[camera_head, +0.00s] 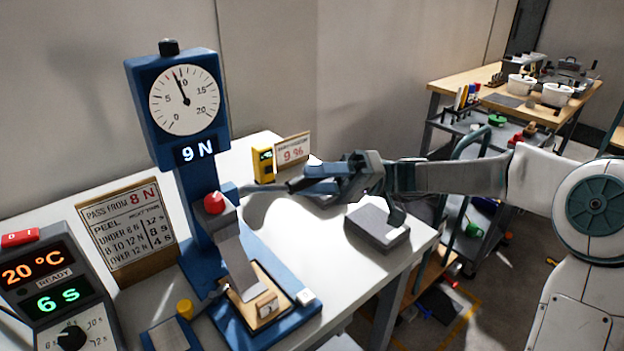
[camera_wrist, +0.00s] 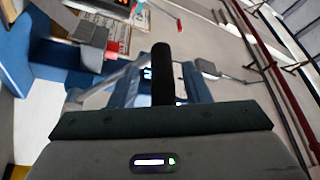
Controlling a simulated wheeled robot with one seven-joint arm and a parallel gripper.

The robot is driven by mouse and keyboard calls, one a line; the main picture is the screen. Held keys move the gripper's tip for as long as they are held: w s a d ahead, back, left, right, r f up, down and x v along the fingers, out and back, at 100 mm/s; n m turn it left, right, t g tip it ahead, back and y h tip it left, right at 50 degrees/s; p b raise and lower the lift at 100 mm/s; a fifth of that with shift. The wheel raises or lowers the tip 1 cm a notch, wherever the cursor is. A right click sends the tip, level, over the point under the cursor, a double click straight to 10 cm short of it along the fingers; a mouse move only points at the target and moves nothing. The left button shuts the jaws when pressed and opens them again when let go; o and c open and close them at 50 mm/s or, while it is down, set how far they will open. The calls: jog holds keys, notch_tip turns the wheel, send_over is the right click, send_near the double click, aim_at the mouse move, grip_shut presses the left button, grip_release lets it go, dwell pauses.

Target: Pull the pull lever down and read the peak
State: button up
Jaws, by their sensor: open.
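The blue peel tester (camera_head: 196,240) stands on the white table. Its round dial (camera_head: 184,99) has the needle a little below 10, and its display (camera_head: 194,151) reads 9 N. A grey clamp with a red knob (camera_head: 214,203) holds a grey strip running down to a wooden block at the base. My gripper (camera_head: 298,184) is open, right of the tester's column and pointing at it. A black bar-like grip (camera_wrist: 162,75), apparently the pull lever's, stands ahead of my gripper in the wrist view. I cannot tell whether the fingers touch it. The lever's pivot is not clear.
A controller (camera_head: 52,285) at left shows 20 °C, READY and 6 s. A sign (camera_head: 125,228) reads PASS FROM 8 N. A yellow meter (camera_head: 263,165) and a 9 % card (camera_head: 292,150) stand behind. A grey block (camera_head: 377,227) lies below my arm near the table's right edge.

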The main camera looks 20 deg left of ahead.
jog(key=v, duration=1.3)
jog(key=shift+w+d+p, duration=0.15)
jog(key=shift+p, duration=0.25)
jog(key=s+d+f+m+t+h+p, duration=0.1)
jog(key=s+f+m+t+h+p, duration=0.2)
jog(key=s+m+t+h+p, duration=0.55)
jog(key=s+d+r+m+t+h+p, duration=0.2)
jog(key=s+d+r+t+h+p, duration=0.1)
jog(key=s+d, duration=0.3)
jog(key=s+d+r+m+t+h+p, duration=0.2)
jog(key=s+d+h, duration=0.3)
jog(key=d, duration=0.6)
jog(key=shift+s+d+r+t+p, duration=0.15)
jog(key=shift+s+r+t+p, duration=0.35)
jog(key=shift+p, duration=0.3)
jog(key=shift+w, duration=0.15)
